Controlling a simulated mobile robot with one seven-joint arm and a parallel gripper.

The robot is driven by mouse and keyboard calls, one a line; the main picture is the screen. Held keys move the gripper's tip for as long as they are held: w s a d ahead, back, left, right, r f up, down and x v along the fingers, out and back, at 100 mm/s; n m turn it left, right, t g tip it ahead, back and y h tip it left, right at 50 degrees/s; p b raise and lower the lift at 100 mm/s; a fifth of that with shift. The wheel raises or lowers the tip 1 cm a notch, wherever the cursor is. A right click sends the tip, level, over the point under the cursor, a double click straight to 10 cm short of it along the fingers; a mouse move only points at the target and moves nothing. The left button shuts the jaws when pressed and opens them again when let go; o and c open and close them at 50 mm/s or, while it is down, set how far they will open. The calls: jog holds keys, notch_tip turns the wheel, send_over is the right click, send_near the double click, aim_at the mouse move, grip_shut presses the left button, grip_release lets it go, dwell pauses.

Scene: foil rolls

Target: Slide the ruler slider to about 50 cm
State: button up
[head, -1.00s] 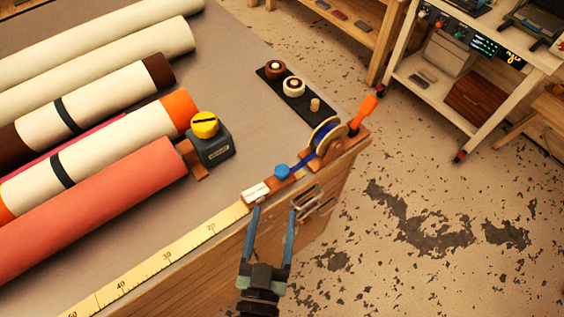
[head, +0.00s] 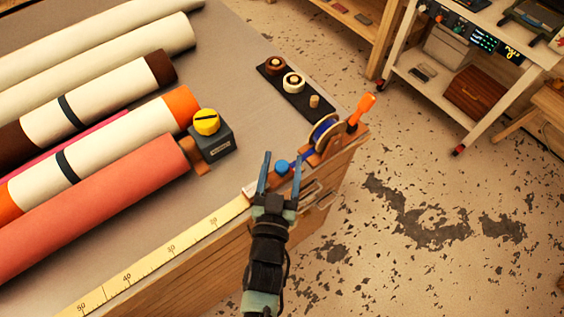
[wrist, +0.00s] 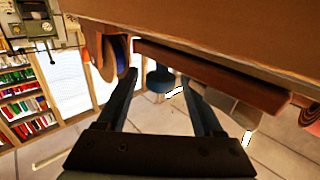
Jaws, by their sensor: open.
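The yellow ruler (head: 150,262) runs along the table's front edge, its numbers rising toward the lower left, with 50 near the bottom. At its upper right end is the slider: a small white block (head: 249,191), now mostly hidden behind my gripper, with a blue round knob (head: 282,167) beside it. My gripper (head: 281,157) is open, its two blue fingers on either side of the knob in the head view. In the wrist view the knob (wrist: 160,80) also shows between the separated fingertips (wrist: 162,88). I cannot tell whether either finger touches it.
A reel (head: 324,132) and an orange-handled lever (head: 361,108) stand just beyond the knob at the table corner. A black and yellow device (head: 210,140) and several rolls, including a coral one (head: 90,210), lie on the table. Tabletop beside the ruler is mostly clear.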

jog(key=shift+c, duration=0.2)
grip_shut()
dwell(1.1)
